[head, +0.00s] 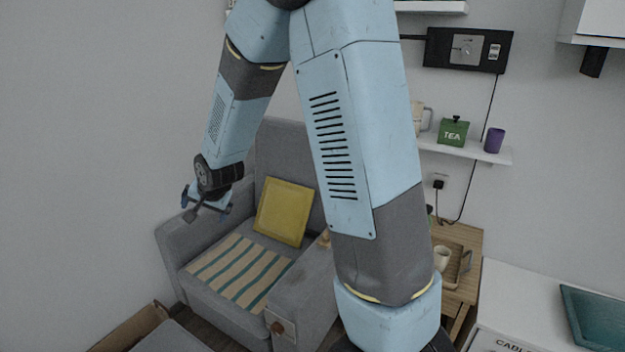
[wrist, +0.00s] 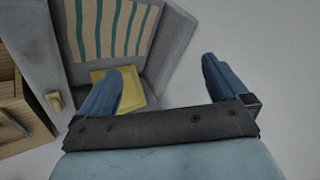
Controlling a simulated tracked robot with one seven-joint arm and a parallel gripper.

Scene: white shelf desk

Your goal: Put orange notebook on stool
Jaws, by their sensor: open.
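I see no orange notebook that I can make out in either view. I cannot pick out a stool for certain; a grey flat-topped thing (head: 172,338) is cut off at the bottom left of the head view. My gripper (head: 207,204) hangs in the air in front of the grey armchair's left side. In the wrist view its two blue fingers (wrist: 163,84) are wide apart with nothing between them. My arm hides much of the middle of the head view.
The grey armchair (head: 183,241) holds a yellow cushion (head: 285,211) and a striped cloth (head: 240,270). A brown wooden edge (head: 131,327) is at bottom left. A wooden side table (head: 466,236) carries a tray and cup. A white cabinet (head: 520,292) bears a teal item (head: 597,318).

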